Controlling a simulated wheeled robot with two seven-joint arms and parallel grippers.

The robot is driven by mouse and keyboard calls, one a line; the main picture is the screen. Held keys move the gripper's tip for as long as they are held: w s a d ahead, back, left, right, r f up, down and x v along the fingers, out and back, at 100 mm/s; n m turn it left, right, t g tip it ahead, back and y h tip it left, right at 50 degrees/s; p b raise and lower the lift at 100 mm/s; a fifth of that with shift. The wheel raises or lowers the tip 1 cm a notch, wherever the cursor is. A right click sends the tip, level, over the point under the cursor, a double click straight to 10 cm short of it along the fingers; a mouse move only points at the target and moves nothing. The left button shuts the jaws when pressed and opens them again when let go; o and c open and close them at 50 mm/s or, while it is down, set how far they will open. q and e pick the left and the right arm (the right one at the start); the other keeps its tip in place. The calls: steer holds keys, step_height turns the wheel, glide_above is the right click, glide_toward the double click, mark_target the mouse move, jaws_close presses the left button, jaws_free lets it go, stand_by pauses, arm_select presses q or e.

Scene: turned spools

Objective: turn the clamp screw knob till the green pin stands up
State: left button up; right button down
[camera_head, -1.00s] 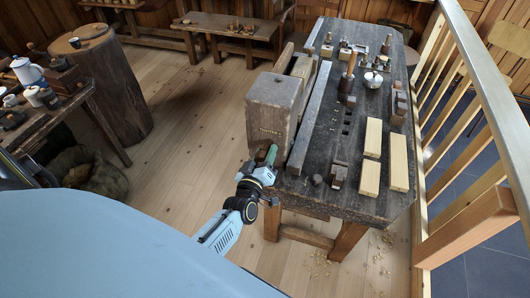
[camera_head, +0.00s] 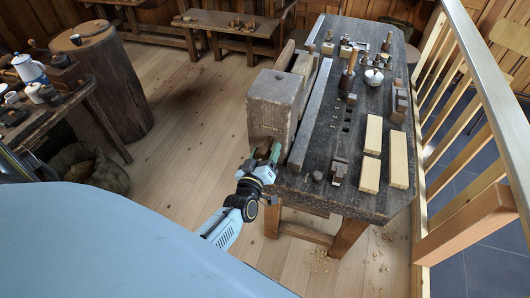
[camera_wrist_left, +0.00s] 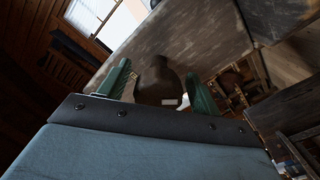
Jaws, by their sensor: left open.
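The dark brown clamp screw knob (camera_head: 263,147) sits at the near end of the workbench, beside the big grey wooden vise block. My left gripper (camera_head: 262,158) is at the knob. In the left wrist view the rounded knob (camera_wrist_left: 157,78) stands between the two green fingers of my open left gripper (camera_wrist_left: 157,88), with a gap visible at the left finger. Contact at the right finger cannot be told. A small pale patch shows on the knob. I cannot make out a green pin apart from my green fingers. My right gripper is not in view.
The vise block (camera_head: 273,101) stands left of the workbench (camera_head: 335,200). Pale wood blocks (camera_head: 370,177), a mallet-like tool (camera_head: 349,72) and small parts lie on the bench. A wooden railing (camera_head: 492,90) runs along the right. The floor left of the bench is mostly clear.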

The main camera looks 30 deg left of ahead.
arm_select(q)
steer(key=v, duration=1.3)
steer(key=shift+s, duration=0.2)
steer(key=w+a+n+b, duration=0.1)
steer(key=w+n+b, duration=0.2)
steer(key=n, duration=0.7)
steer(key=w+a+n+b, duration=0.1)
steer(key=w+n+b, duration=0.3)
steer(key=n, duration=0.6)
steer(key=w+a+n+b, duration=0.1)
steer(key=w+n+b, duration=0.2)
steer(key=w+n, duration=0.3)
steer(key=shift+w+a+n, duration=0.1)
steer(key=shift+w+n, duration=0.05)
steer(key=shift+n, duration=0.85)
steer(key=shift+w+a+n, duration=0.1)
steer(key=shift+w+n, duration=0.05)
steer(key=shift+n, duration=0.85)
